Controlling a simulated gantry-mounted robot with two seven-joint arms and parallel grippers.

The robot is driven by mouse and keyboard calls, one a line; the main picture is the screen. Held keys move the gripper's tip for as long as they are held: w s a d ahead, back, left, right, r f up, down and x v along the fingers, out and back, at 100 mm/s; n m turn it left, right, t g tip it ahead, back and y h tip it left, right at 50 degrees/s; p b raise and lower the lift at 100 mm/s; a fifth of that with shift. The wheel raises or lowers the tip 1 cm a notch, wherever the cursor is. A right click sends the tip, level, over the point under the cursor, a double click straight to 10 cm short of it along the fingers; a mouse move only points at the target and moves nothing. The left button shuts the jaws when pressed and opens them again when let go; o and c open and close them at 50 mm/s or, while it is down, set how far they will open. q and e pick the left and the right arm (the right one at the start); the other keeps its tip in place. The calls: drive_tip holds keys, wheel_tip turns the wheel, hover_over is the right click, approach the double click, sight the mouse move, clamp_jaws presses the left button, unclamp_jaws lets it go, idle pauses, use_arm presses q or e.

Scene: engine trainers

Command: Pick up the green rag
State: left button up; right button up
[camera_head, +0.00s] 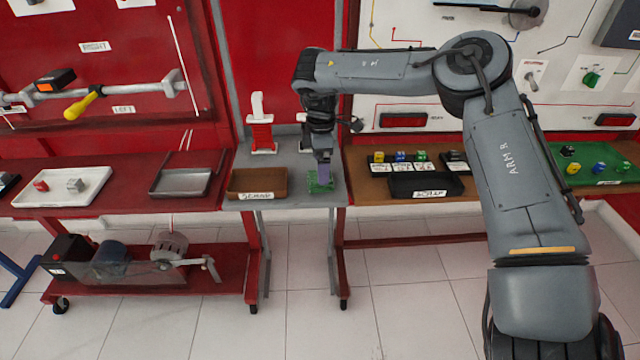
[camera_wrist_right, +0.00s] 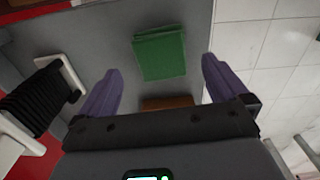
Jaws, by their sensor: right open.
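The green rag (camera_head: 319,184) lies on the grey middle table, just right of a brown tray. In the right wrist view the rag (camera_wrist_right: 160,53) is a folded green square near the table edge, between and beyond the two purple fingertips. My right gripper (camera_head: 323,178) points down over the rag and hides part of it in the head view. In the right wrist view the right gripper (camera_wrist_right: 162,80) is open, with nothing between its fingers. My left gripper is not in view.
The brown labelled tray (camera_head: 258,196) stands left of the rag. A red and white stand (camera_head: 261,128) is behind it. A black scrap tray (camera_head: 428,186) and small coloured parts (camera_head: 400,156) are on the right bench. A metal tray (camera_head: 181,182) is on the left bench.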

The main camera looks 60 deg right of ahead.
drive_tip(key=f+b, duration=0.2)
drive_tip(key=f, duration=0.2)
drive_tip(key=shift+a, duration=0.2)
drive_tip(key=shift+c, duration=0.3)
drive_tip(key=c, duration=1)
drive_tip(key=shift+c, duration=0.2)
drive_tip(key=shift+r, duration=0.15)
